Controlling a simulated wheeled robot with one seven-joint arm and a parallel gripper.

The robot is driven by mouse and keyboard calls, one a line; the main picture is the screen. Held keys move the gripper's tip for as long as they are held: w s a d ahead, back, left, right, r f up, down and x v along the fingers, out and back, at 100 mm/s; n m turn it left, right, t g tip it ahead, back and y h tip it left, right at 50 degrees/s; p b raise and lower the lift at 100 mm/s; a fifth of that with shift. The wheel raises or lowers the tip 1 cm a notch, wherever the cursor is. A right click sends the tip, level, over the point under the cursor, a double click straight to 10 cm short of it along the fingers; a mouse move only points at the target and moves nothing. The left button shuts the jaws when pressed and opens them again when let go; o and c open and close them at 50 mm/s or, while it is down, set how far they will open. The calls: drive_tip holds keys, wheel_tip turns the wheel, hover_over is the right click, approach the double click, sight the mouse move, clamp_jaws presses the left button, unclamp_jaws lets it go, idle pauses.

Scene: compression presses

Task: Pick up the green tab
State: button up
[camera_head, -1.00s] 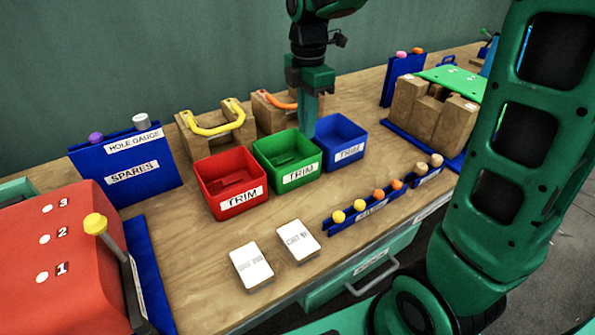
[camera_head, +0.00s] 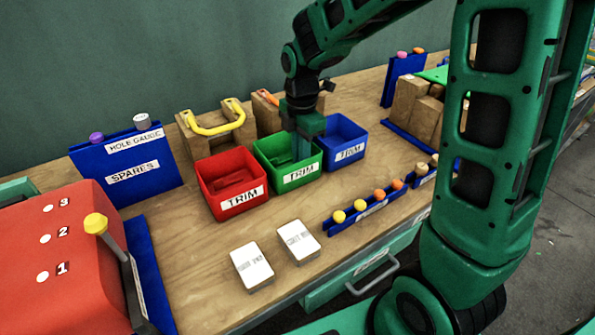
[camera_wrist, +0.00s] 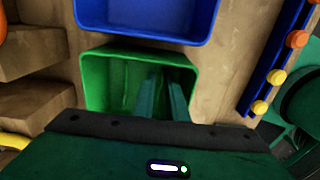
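My gripper (camera_head: 301,152) points down into the green bin (camera_head: 268,153) labelled TRIM, with its fingers inside the walls. In the wrist view the two fingers (camera_wrist: 163,82) reach into the same green bin (camera_wrist: 97,82) with a narrow gap between them, nearer its right side. I see nothing clearly held between them. No separate green tab can be made out; the bin's inside is green and dark, and the fingers hide part of it.
The red bin (camera_head: 212,203) stands close on the left and the blue bin (camera_head: 352,160) on the right. Wooden blocks with yellow (camera_head: 212,128) and orange handles stand behind. Two white cards (camera_head: 251,266) and a blue rail with knobs (camera_head: 362,213) lie in front.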

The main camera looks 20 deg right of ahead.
drive_tip(key=shift+f, duration=0.3)
drive_tip(key=shift+c, duration=0.5)
clamp_jaws()
drive_tip(key=shift+r, duration=0.1)
wheel_tip(320, 180, up, 10)
idle(1.1)
